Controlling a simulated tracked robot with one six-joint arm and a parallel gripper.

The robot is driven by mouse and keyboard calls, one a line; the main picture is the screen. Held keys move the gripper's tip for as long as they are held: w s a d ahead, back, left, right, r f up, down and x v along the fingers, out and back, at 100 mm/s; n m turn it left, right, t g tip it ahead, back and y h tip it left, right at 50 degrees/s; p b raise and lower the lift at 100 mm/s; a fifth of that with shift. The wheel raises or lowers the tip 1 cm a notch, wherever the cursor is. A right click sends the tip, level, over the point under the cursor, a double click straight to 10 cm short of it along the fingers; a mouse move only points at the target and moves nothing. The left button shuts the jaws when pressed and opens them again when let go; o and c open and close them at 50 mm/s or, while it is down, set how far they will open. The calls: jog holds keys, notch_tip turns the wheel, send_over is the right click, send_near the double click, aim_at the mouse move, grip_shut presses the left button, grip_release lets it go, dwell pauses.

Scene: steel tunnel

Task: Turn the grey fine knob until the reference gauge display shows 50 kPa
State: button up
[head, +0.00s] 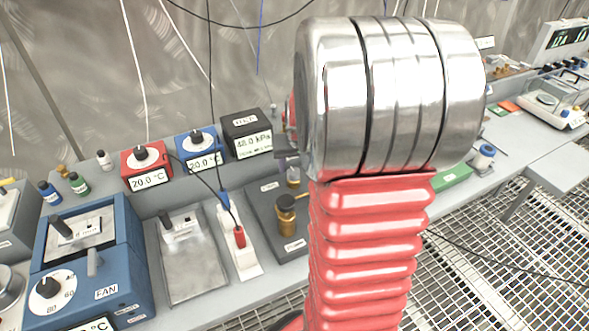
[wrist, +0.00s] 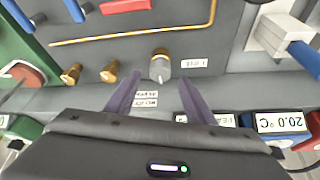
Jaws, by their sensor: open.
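The reference gauge (head: 248,133) is a black box at the centre left of the head view, and its display reads 48.0 kPa. The grey fine knob (wrist: 160,66) shows in the wrist view, with a brass collar and a small label beside it. My gripper (wrist: 160,78) is open, with one dark finger on each side of the knob near the fingertips. I cannot tell whether either finger touches it. In the head view my red and steel arm hides the knob and most of my gripper.
Two brass fittings (wrist: 88,74) stand left of the knob in the wrist view. A thin brass rod (wrist: 120,38) lies beyond it. Red (head: 147,166) and blue (head: 199,150) meters showing 20.0 °C stand left of the gauge. A blue FAN unit (head: 125,270) is at lower left.

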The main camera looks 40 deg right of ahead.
aim_at(294, 172)
jog(key=shift+x, duration=1.9)
jog(key=shift+c, duration=0.5)
jog(key=c, duration=0.9)
jog(key=shift+d, duration=0.1)
jog(key=shift+c, duration=0.3)
